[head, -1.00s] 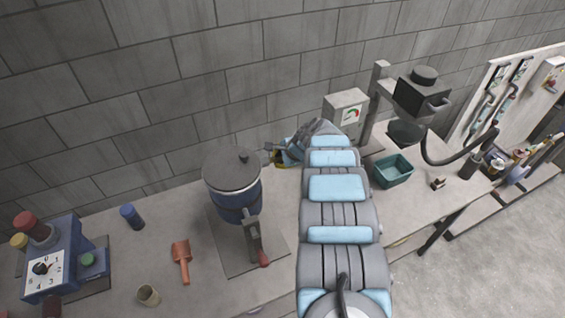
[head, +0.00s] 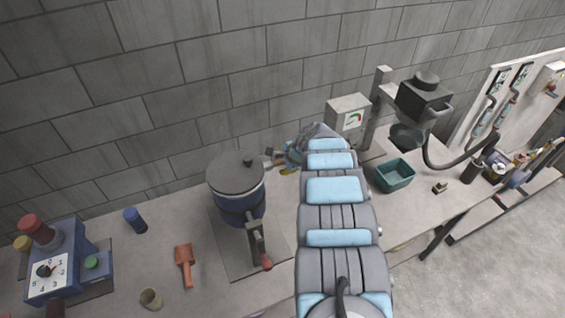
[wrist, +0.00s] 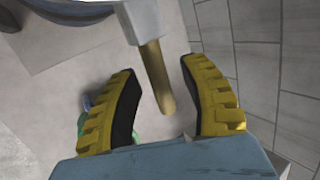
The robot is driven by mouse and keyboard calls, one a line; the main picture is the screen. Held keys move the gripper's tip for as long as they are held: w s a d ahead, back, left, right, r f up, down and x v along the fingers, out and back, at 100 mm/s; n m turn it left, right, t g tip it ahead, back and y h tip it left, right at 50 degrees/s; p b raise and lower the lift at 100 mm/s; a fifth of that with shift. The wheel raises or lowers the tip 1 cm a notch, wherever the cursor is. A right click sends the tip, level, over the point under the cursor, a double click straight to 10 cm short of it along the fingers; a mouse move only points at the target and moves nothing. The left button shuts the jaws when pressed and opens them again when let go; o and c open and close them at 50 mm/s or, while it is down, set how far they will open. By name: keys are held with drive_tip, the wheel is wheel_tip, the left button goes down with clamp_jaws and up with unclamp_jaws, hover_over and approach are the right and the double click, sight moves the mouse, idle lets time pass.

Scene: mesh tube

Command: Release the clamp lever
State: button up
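A blue pot (head: 243,208) with a grey lid stands on a square plate on the bench. A clamp lever with a red tip (head: 259,249) hangs at its front. Another lever with a grey arm and tan handle (wrist: 155,75) shows in the wrist view; in the head view it sticks out at the pot's back right (head: 271,154). My gripper (wrist: 161,68) is open, its yellow fingers on either side of the tan handle, with gaps visible on both sides. In the head view my gripper (head: 289,160) is partly hidden behind my arm.
A grey gauge box (head: 348,116) and a stand with a dark machine (head: 424,95) are to the right, with a teal bin (head: 394,176) below. An orange scoop (head: 184,264), a blue cylinder (head: 135,220) and a blue dial unit (head: 58,266) lie left. A block wall rises close behind.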

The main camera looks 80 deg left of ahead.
drive_tip(key=v, duration=0.7)
drive_tip(key=shift+d+r, duration=0.15)
drive_tip(key=shift+r, duration=0.1)
idle(0.5)
idle(0.3)
